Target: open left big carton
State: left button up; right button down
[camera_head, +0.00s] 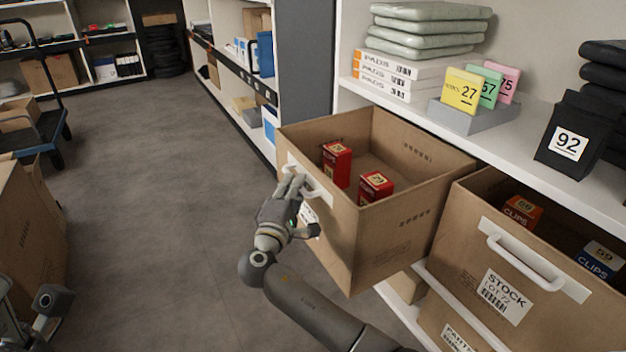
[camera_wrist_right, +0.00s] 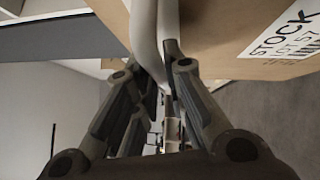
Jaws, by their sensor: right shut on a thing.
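The left big carton (camera_head: 335,236) is a brown open-topped box that sticks out from the shelf, with two red boxes (camera_head: 337,163) inside. A white handle (camera_head: 313,183) is fixed to its front. My right gripper (camera_head: 292,186) is shut on this handle at its left part. In the right wrist view the white handle (camera_wrist_right: 145,30) passes between the fingers (camera_wrist_right: 160,62), beside the carton front (camera_wrist_right: 215,35) and its white stock label (camera_wrist_right: 285,42).
A second carton (camera_head: 465,245) with a white handle stands to the right, holding orange and blue clip boxes. The grey floor (camera_head: 165,190) is clear to the left.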

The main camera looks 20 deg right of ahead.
jog(key=shift+s+a+f, duration=0.1)
jog(key=shift+a, duration=0.85)
jog(key=c, duration=1.5)
grip_release()
jog(key=v, duration=1.2)
